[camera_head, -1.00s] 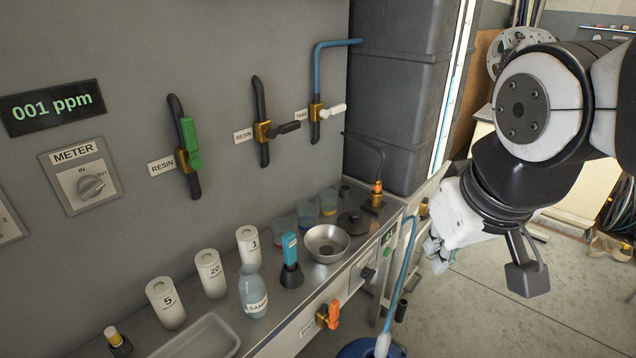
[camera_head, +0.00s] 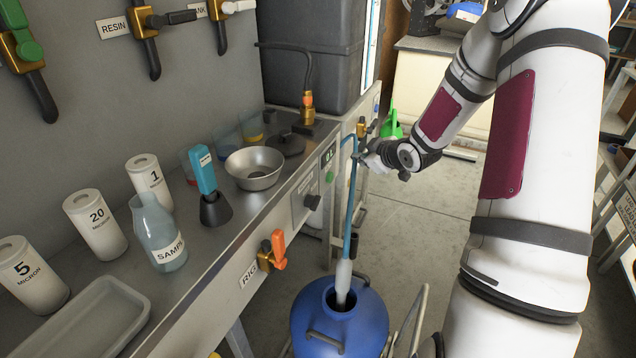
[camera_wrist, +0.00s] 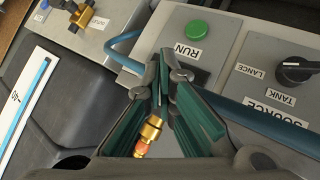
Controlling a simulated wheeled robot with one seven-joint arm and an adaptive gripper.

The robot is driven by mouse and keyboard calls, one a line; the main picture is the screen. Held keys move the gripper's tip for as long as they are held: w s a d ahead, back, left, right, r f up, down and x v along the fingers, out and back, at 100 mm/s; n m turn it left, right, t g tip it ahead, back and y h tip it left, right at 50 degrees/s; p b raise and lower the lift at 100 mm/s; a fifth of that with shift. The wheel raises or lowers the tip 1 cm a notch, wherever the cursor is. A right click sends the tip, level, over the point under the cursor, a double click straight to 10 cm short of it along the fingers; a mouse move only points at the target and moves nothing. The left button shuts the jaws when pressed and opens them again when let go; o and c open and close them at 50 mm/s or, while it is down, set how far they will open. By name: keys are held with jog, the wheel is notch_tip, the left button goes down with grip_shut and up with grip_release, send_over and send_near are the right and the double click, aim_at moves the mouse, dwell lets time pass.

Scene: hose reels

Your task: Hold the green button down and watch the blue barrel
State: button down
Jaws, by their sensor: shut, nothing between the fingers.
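The green button (camera_head: 329,177) sits on the grey front panel of the bench in the head view. In the wrist view the green button (camera_wrist: 199,30) is above the RUN label, up and right of my fingertips. My gripper (camera_wrist: 163,68) is shut and empty, its tips over the panel edge beside RUN. There is a gap in the picture between tips and button; I cannot tell the depth. In the head view my gripper (camera_head: 364,158) is just right of the panel, beside the blue hose. The blue barrel (camera_head: 308,322) stands on the floor below, open-topped, with a white-and-blue lance in its mouth.
The blue hose (camera_head: 349,215) hangs between my gripper and the bench and crosses the wrist view (camera_wrist: 240,117). A black SOURCE knob (camera_wrist: 296,69) is right of the button. An orange-handled valve (camera_head: 278,250) sticks out lower on the bench front. Floor right of the barrel is partly clear.

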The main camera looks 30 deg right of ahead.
aim_at(331, 177)
jog(key=d+f+t+y+b, duration=0.1)
jog(key=d+f+t+b, duration=0.3)
jog(key=f, duration=0.9)
jog(key=shift+d+f+b, duration=0.25)
jog(key=shift+d+b, duration=0.05)
jog(key=shift+b, duration=0.3)
jog(key=w+a+b, duration=0.1)
jog(key=w+a, duration=0.4)
jog(key=w, duration=0.2)
jog(key=shift+a, duration=0.25)
jog(key=shift+w+a+b, duration=0.1)
jog(key=shift+b, duration=0.2)
jog(key=shift+w+a, duration=0.15)
jog(key=shift+w, duration=0.05)
dwell(0.3)
jog(key=shift+w+a+b, duration=0.4)
jog(key=shift+w+b, duration=0.05)
jog(key=shift+w, duration=0.05)
dwell(3.9)
